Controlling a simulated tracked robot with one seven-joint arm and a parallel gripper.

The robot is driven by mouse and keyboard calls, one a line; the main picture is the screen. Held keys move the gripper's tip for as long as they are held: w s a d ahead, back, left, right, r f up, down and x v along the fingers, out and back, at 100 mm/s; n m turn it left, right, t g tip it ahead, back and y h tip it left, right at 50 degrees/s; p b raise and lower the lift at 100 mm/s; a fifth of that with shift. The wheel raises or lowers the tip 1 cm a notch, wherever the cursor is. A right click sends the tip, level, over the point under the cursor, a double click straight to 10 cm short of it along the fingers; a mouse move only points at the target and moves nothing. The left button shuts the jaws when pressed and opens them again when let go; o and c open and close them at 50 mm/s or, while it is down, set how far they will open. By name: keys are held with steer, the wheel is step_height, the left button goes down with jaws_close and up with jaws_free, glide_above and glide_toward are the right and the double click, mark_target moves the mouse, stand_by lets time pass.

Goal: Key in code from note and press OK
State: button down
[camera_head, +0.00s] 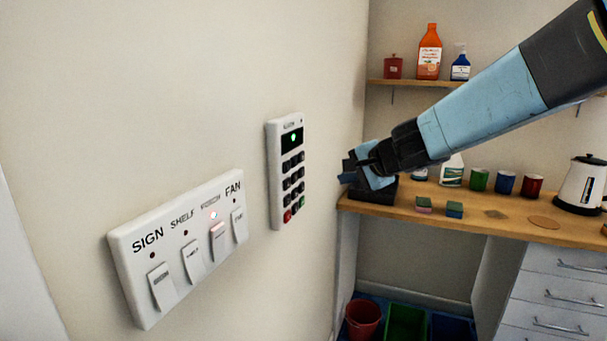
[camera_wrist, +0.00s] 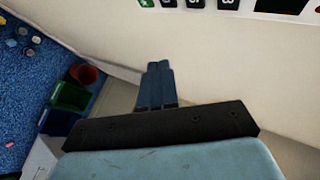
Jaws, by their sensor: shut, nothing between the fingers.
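A white keypad (camera_head: 275,190) with dark keys is mounted on the wall in the head view. Its small dark display (camera_head: 292,138) shows a green mark. A red key and a green key sit in its bottom row. Part of the keypad shows upside down at the top of the wrist view (camera_wrist: 228,4), with a green key at its left end. My gripper (camera_head: 345,172) is just right of the keypad, apart from it. In the wrist view its blue fingers (camera_wrist: 157,72) are together with nothing between them, pointing at bare wall. I cannot make out a note with a code.
A white switch panel (camera_head: 135,250) with SIGN, SHELF and FAN labels is left of the keypad; one lamp is lit. A wooden counter (camera_head: 470,212) with cups, sponges and a kettle (camera_head: 582,185) stands right. Bins, including a red bucket (camera_head: 362,318), stand below.

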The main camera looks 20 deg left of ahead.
steer(key=a, duration=0.7)
steer(key=shift+w, duration=0.25)
stand_by(0.9)
steer(key=shift+a, duration=0.2)
stand_by(0.9)
steer(key=shift+a+r, duration=0.1)
steer(key=shift+a, duration=0.2)
steer(key=shift+a, duration=0.35)
stand_by(0.7)
steer(key=shift+d, duration=0.1)
steer(key=shift+s+d, duration=0.1)
steer(key=shift+d, duration=0.6)
steer(key=shift+s+d, duration=0.15)
steer(key=shift+d, duration=2.35)
